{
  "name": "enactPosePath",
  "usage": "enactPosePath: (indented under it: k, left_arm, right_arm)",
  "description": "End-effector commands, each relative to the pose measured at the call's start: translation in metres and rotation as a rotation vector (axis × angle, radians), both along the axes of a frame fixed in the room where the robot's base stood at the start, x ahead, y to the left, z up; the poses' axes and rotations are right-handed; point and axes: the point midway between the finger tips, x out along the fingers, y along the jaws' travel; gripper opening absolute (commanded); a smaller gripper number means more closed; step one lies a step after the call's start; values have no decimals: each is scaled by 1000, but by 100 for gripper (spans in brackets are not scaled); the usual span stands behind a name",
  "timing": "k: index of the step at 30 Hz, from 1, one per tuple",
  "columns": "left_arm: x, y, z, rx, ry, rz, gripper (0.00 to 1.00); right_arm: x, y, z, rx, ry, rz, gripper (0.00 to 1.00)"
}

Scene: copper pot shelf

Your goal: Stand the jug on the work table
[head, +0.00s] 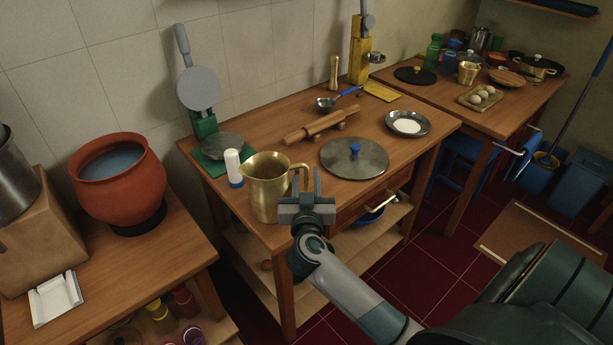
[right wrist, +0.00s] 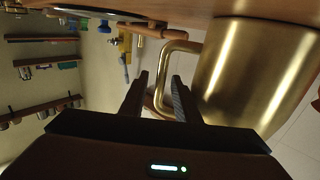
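The brass jug (head: 267,188) stands upright at the front left of the work table (head: 240,106), close to its edge, with its handle toward the right. My right gripper (head: 306,182) is at the handle side of the jug. In the right wrist view the jug (right wrist: 258,75) fills the right part, and its bent handle (right wrist: 166,62) passes between the two fingers of my gripper (right wrist: 159,76). The fingers are apart, with gaps showing beside the handle. Part of the handle is hidden by the gripper. My left gripper is not in view.
A white bottle with a blue base (head: 233,167) stands just left of the jug. A round lid (head: 355,158), a rolling pin (head: 321,125) and a plate (head: 408,123) are on the table. A clay pot (head: 117,183) stands on the left counter.

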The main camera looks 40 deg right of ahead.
Motion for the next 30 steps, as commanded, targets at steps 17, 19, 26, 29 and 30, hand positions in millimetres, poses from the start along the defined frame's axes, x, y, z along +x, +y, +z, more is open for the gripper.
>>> enactPosePath:
  k: [17, 19, 26, 29, 30]
  left_arm:
    - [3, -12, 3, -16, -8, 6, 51]
    - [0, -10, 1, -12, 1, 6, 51]
    - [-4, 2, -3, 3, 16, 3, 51]
    - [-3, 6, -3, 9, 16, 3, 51]
    - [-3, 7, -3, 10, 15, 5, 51]
  right_arm:
    - [-54, 39, 1, 2, 1, 1, 29]
    - [-64, 47, 1, 3, 0, 1, 29]
    - [-90, 65, 1, 1, 0, 1, 29]
    - [-95, 68, 1, 0, 0, 0, 29]
    - [-96, 69, 1, 0, 0, -1, 29]
